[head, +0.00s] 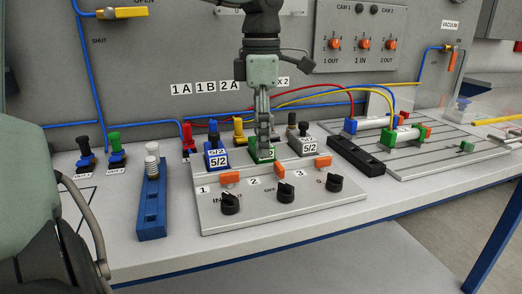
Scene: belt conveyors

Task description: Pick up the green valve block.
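The green valve block (254,155) stands on the bench in the middle of the head view, between a blue 5/2 block and a grey 5/2 block. My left gripper (264,150) points straight down over it, with its fingers in front of the block's upper part. They hide its top and much of its label. The fingers look close together, but I see them nearly edge-on, so I cannot tell whether they grip it. My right gripper is not in view.
The blue block (216,160) and grey block (301,146) stand close on either side. In front is a panel (300,212) with black knobs and orange switches. A black manifold (356,156) lies to the right, a blue rail (151,208) to the left. Hoses run behind.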

